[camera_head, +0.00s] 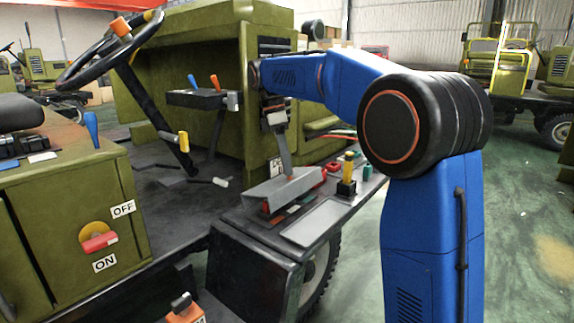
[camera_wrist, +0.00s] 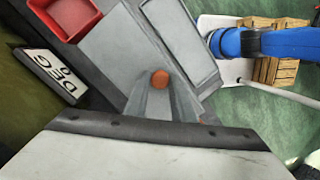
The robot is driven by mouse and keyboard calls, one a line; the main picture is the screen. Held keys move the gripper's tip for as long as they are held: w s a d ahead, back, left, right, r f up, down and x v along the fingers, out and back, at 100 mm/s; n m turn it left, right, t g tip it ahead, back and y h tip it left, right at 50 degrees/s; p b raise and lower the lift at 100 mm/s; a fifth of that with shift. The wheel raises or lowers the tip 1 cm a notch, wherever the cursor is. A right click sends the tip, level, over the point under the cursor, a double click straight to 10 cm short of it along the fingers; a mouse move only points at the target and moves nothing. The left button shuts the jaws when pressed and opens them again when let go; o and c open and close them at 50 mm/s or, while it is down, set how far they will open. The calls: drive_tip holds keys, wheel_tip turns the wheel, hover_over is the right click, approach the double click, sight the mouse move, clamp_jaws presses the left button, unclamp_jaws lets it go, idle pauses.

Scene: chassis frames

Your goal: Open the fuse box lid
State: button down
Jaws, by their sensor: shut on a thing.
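The fuse box lid (camera_head: 270,192) is a grey plate with a small orange knob, on the ledge beside the green vehicle body. It looks tilted up, with coloured fuses (camera_head: 283,217) showing under its near edge. My gripper (camera_head: 290,175) comes down from above and is shut on the knob. In the wrist view the orange knob (camera_wrist: 160,79) sits between the grey fingertips (camera_wrist: 160,88), with the grey lid (camera_wrist: 118,45) around and behind it. The gripper body hides part of the lid there, and the hinge cannot be made out.
A flat grey plate (camera_head: 314,222) lies right of the fuses. A yellow-handled switch (camera_head: 348,172) and red parts (camera_head: 332,167) stand farther along the ledge. The green vehicle body (camera_head: 200,130) rises behind. A red open box (camera_wrist: 68,14) is near the lid in the wrist view.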

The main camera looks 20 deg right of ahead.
sight(281, 179)
drive_tip(key=c, duration=1.5)
unclamp_jaws()
drive_tip(key=shift+v, duration=3.75)
